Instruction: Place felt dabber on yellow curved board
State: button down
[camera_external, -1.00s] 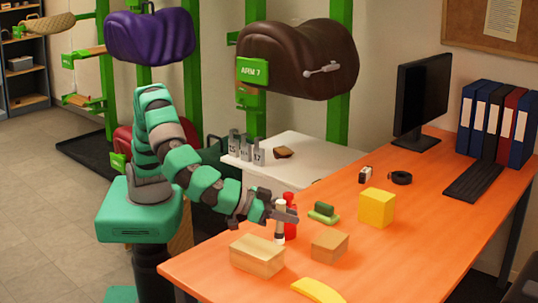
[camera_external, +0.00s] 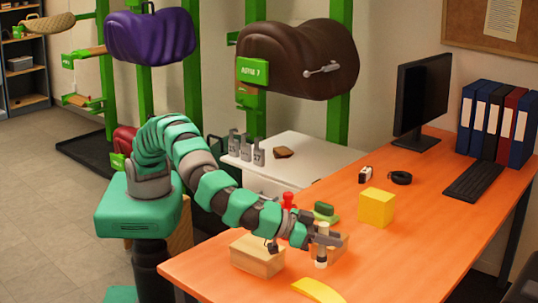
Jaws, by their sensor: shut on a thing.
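The felt dabber (camera_external: 322,246), a pale upright stick with a dark band, is held in my gripper (camera_external: 324,238) above the orange desk. My gripper is shut on it, in front of the small wooden block. The yellow curved board (camera_external: 318,290) lies at the desk's front edge, just below the dabber in the picture and partly cut off by the frame's bottom. The dabber looks apart from the board. Its exact height over the desk is hard to tell.
A larger wooden block (camera_external: 258,256) sits left of my gripper, and a smaller wooden block (camera_external: 343,240) is right behind it. The desk's right front is clear.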

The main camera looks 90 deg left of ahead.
aim_at(326, 265)
notch_tip(326, 265, down, 9)
jog(key=b, duration=0.2)
jog(key=shift+r+b, duration=0.1)
jog(key=shift+b, duration=0.3)
jog(key=shift+r, duration=0.1)
jog(key=c, duration=1.2)
grip_release()
jog(key=shift+c, duration=0.2)
jog(key=shift+s+r, duration=0.15)
jog(key=shift+s, duration=0.1)
jog(key=p+v, duration=0.2)
jog(key=v, duration=0.9)
jog(key=shift+s+p, duration=0.25)
jog(key=shift+p, duration=0.1)
